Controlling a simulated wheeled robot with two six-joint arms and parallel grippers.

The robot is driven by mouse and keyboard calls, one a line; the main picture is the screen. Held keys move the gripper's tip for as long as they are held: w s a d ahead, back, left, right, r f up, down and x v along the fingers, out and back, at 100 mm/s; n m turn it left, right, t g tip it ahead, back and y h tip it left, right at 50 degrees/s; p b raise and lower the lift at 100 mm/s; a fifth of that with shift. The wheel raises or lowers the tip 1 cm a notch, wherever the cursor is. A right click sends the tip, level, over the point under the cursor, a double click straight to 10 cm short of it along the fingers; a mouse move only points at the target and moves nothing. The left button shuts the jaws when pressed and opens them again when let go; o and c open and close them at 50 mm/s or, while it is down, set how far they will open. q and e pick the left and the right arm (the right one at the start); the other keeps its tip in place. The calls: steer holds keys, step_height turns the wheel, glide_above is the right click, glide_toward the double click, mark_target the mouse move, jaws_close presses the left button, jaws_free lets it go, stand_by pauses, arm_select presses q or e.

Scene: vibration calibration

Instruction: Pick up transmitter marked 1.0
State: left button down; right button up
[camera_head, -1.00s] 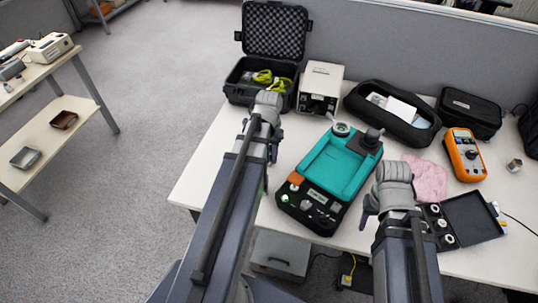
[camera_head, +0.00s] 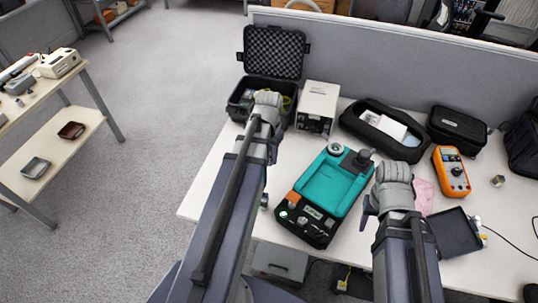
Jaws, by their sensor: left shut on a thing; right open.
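No marking 1.0 can be read on anything here. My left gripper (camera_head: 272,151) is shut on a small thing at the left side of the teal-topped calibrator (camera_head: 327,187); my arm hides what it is. My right gripper (camera_head: 390,205) is open, pointing down right of the calibrator. The dark lid (camera_head: 455,231) of a flat case shows beside my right arm. The arm hides the case's other half, where round pale pieces showed earlier. A small metal cube-like piece (camera_head: 498,181) stands alone at the right.
Behind are an open black hard case (camera_head: 272,55), a cream box (camera_head: 317,105), an open black pouch (camera_head: 375,130) and a closed black case (camera_head: 457,126). An orange multimeter (camera_head: 451,173) and pink cloth (camera_head: 424,196) lie right. The table's front left (camera_head: 205,195) is clear.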

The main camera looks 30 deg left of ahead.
arm_select(q)
steer(key=shift+r+p, duration=1.95)
steer(key=shift+r, duration=0.05)
steer(key=shift+w, duration=0.15)
